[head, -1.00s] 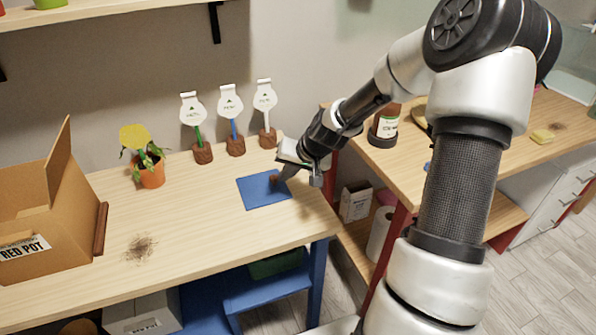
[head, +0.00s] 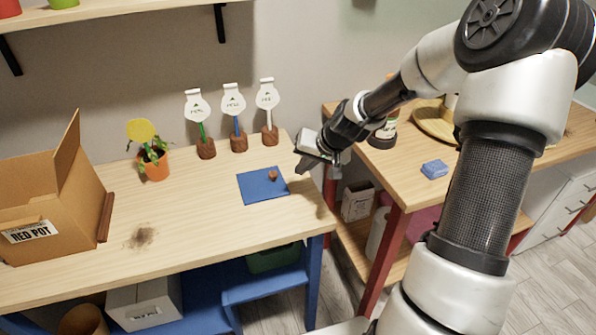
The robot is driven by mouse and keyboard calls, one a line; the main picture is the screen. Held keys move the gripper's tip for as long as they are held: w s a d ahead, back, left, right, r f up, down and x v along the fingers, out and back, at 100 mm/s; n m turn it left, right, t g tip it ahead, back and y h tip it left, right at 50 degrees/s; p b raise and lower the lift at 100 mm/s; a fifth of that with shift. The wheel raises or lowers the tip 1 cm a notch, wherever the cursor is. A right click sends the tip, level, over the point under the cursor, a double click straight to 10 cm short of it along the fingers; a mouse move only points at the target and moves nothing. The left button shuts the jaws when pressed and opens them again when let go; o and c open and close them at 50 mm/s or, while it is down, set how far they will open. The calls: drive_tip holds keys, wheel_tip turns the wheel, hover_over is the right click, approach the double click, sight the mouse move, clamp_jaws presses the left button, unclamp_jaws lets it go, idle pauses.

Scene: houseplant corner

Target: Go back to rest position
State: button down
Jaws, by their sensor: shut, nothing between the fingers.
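My gripper (head: 304,167) is shut and empty. It hangs at the right end of the wooden table (head: 190,225), to the right of a blue mat (head: 254,191) and apart from it. A small brown object (head: 273,176) sits on the right part of the mat. My arm reaches in from the right side of the picture.
An orange pot with a plant (head: 153,165) and three label stands (head: 238,142) line the table's back. A cardboard box (head: 50,215) marked RED POT stands at the left. A blue sponge (head: 434,169) and a bottle (head: 383,135) are on the right table.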

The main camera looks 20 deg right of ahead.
drive_tip(key=p+v, duration=0.1)
drive_tip(key=v, duration=0.6)
drive_tip(key=s+a+r+n+g+p, duration=0.1)
drive_tip(key=s+a+r, duration=0.65)
drive_tip(key=a, duration=0.25)
drive_tip(key=s+a+r+n+g, duration=0.1)
drive_tip(key=s+a+r, duration=0.5)
drive_tip(key=s+a, duration=0.25)
drive_tip(key=s+d+r+n+t+h, duration=0.2)
drive_tip(key=s+d+r+h, duration=0.1)
drive_tip(key=s+d, duration=0.7)
wheel_tip(320, 180, up, 16)
drive_tip(key=p, duration=1.6)
drive_tip(key=shift+a+r+g, duration=0.15)
drive_tip(key=shift+a+g, duration=0.1)
drive_tip(key=shift+g, duration=0.05)
